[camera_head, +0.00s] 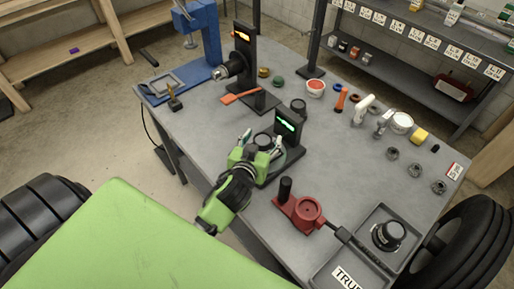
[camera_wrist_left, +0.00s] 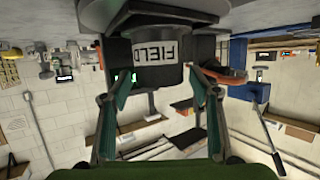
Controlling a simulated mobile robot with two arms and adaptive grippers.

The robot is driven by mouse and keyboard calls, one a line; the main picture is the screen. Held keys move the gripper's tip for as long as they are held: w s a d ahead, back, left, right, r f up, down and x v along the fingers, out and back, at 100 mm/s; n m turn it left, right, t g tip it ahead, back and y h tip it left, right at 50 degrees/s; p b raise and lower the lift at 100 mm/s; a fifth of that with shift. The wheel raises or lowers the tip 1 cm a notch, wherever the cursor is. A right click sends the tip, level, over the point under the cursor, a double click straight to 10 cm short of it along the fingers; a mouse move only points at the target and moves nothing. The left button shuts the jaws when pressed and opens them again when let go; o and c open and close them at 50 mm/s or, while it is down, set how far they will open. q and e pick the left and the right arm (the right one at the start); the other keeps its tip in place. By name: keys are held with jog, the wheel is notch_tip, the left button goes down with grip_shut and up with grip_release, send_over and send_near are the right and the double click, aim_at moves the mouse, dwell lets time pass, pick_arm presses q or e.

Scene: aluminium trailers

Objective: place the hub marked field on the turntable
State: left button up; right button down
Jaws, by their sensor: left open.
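The hub marked FIELD (camera_wrist_left: 153,50) is a dark cylinder with a white label, upside down in the left wrist view. Its dark top shows in the head view (camera_head: 263,139). My left gripper (camera_head: 262,146) is open, with its fingers on either side of the hub. Whether the fingers touch it I cannot tell. The hub appears to stand on the turntable (camera_head: 292,157), a dark round plate beside a post with a green-lit display (camera_head: 288,124). My right gripper is not in view.
A dark stand with an orange display (camera_head: 243,36) and a blue press (camera_head: 207,35) are behind. Several small parts lie on the right side of the grey table.

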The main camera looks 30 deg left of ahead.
pick_arm(q)
jog(key=b+v, duration=0.2)
jog(key=v, duration=0.9)
jog(key=shift+s, duration=0.25)
jog(key=shift+s+f, duration=0.1)
